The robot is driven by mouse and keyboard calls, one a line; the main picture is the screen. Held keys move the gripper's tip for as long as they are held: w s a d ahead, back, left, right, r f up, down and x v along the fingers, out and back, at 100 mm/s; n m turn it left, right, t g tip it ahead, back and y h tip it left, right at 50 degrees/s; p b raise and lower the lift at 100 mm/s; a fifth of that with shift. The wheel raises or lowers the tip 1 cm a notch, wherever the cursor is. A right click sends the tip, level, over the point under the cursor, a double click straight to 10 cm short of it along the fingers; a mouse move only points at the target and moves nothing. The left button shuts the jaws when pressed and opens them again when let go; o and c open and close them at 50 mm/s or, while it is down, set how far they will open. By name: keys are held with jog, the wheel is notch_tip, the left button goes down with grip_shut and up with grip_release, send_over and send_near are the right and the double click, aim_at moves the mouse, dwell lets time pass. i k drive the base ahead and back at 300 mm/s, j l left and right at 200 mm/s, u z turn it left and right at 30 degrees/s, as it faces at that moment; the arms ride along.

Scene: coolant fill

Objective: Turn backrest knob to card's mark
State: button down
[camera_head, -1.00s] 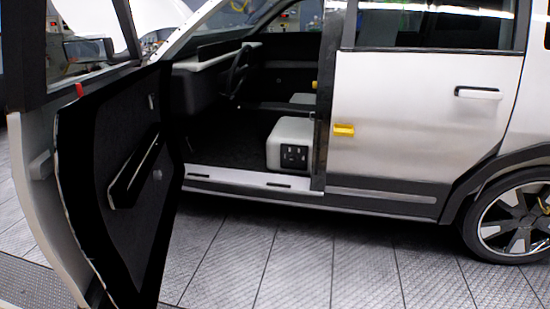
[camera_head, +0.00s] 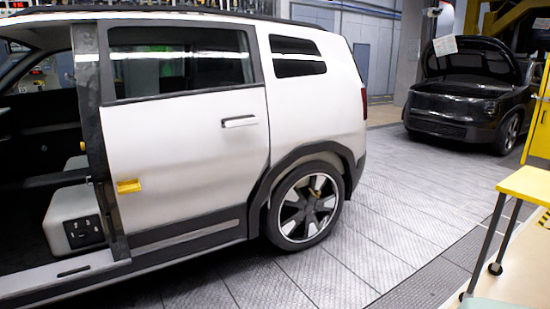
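Through the open front doorway of the white car (camera_head: 190,140), the light seat base (camera_head: 68,205) shows at the left. A dark control panel (camera_head: 84,232) with several small pale marks is on its side. The panel is too small to tell which mark is the backrest knob or how it is set. A white sheet (camera_head: 445,45) hangs at the raised hood of a black car; I cannot tell whether it is the card. My gripper is not in view.
A yellow block (camera_head: 129,186) is on the rear door's front edge. A yellow-topped cart (camera_head: 527,184) stands at the right. The black car (camera_head: 465,105) is parked at the back right. The tiled floor (camera_head: 365,240) between the white car and cart is clear.

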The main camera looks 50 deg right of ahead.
aim_at(84, 234)
jog(key=z, duration=3.3)
jog(key=j+u, duration=0.2)
jog(key=u, duration=0.25)
jog(key=j+u, duration=0.15)
jog(key=u, duration=0.3)
jog(key=j+u, duration=0.2)
jog(key=u, duration=0.25)
jog(key=i+j+u, duration=0.35)
jog(key=j, duration=0.2)
jog(key=i+j+u, duration=0.45)
jog(key=i+j, duration=0.5)
jog(key=j, duration=0.2)
jog(key=i+j, duration=0.6)
jog(key=j, duration=0.15)
jog(key=u, duration=0.05)
